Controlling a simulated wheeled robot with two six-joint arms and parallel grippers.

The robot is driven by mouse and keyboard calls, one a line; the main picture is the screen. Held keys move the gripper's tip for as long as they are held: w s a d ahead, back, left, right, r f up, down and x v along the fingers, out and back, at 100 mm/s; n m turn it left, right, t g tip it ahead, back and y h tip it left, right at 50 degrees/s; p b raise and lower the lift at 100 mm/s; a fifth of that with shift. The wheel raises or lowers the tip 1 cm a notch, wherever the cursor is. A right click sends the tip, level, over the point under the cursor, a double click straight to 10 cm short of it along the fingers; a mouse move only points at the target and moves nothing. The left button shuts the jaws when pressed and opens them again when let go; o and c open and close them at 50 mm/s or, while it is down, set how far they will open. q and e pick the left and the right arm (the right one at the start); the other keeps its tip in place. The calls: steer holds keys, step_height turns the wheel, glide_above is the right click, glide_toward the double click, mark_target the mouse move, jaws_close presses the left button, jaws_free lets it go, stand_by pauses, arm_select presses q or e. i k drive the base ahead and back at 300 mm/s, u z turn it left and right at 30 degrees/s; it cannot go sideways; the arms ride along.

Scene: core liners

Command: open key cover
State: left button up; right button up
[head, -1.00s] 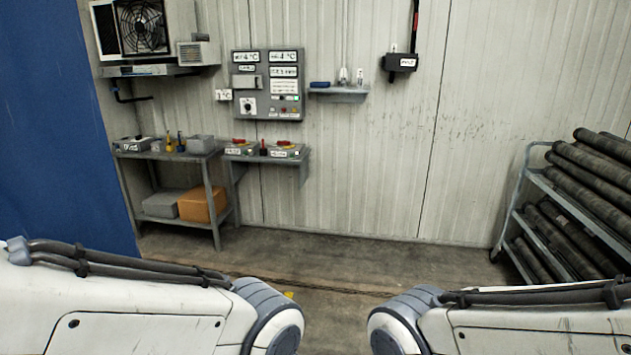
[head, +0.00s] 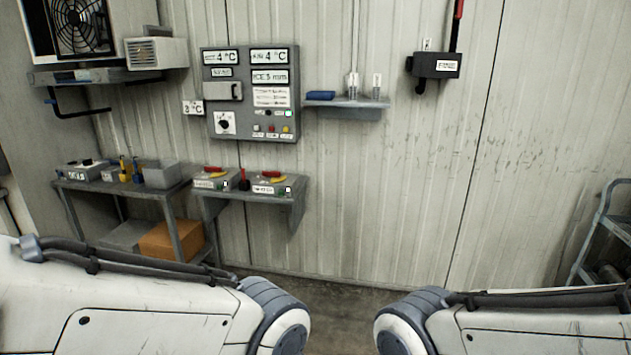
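A grey control panel (head: 250,94) is fixed to the ribbed wall, a little left of the middle in the head view. It has several white labels, a black knob (head: 224,123) at lower left and small coloured buttons at lower right. On its left side is a small light-grey cover with a handle (head: 223,92), which looks shut; I cannot tell for certain that it is the key cover. My two arms show at the bottom left and bottom right. Both grippers are out of view.
Below the panel, a small shelf (head: 296,210) holds two grey boxes with red and yellow parts. A grey table (head: 90,188) stands left of it. A wall shelf (head: 348,103) is to the right. A rack (head: 600,235) stands at far right.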

mark_target(214, 89)
steer(key=i, duration=1)
steer(key=u, duration=0.95)
steer(key=i, duration=1.8)
steer(key=u, duration=0.5)
